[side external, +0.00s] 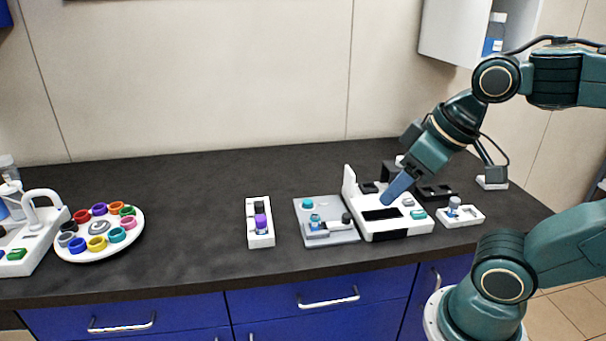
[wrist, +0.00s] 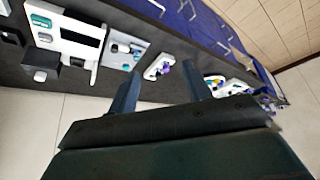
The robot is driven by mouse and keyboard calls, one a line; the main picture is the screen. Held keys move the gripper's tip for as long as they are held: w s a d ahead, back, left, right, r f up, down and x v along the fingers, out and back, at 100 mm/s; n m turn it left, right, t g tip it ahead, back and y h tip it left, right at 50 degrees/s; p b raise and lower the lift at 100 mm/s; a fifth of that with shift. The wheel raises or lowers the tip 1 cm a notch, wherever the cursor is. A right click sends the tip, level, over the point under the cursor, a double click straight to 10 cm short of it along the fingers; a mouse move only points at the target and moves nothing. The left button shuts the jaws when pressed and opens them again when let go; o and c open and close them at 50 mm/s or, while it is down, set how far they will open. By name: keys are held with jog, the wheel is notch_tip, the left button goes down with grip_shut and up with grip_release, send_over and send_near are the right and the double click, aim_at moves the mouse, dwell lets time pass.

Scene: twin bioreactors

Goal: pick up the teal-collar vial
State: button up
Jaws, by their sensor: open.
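A small vial with a teal band (side external: 315,219) stands on the grey plate (side external: 343,238) in the side view, left of the white instrument; I take it as the teal-collar vial, though it is small. A separate teal piece (side external: 307,204) sits behind it. My gripper (side external: 389,201) is over the white instrument, right of the grey plate, pointing down and left. In the wrist view my gripper (wrist: 162,76) has its two fingers wide apart with nothing held. The grey plate (wrist: 118,59) shows there, left of the fingers, its vial too small to make out.
The white instrument (side external: 404,231) has an upright back panel beside the plate. A white rack (side external: 259,241) holds a purple vial (side external: 261,222). A round tray (side external: 80,253) of coloured rings lies at left. A small white holder (side external: 468,218) stands at right. Bare counter separates rack and round tray.

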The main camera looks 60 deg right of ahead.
jog(key=shift+w, duration=0.15)
jog(key=m+g+y, duration=0.2)
jog(key=m+g, duration=0.3)
jog(key=m, duration=1.6)
send_over(315, 214)
jog(key=d, duration=0.2)
notch_tip(315, 214, down, 9)
jog(key=shift+s+f, duration=0.1)
jog(key=shift+s, duration=0.2)
jog(key=shift+f, duration=0.1)
jog(key=shift+w+a+f, duration=0.1)
jog(key=shift+a+f, duration=0.1)
jog(key=shift+f, duration=1.2)
jog(key=shift+a+f, duration=0.25)
jog(key=shift+f, duration=1.1)
jog(key=shift+w+a+f, duration=0.1)
jog(key=shift+a+f, duration=0.1)
jog(key=shift+f, duration=1.2)
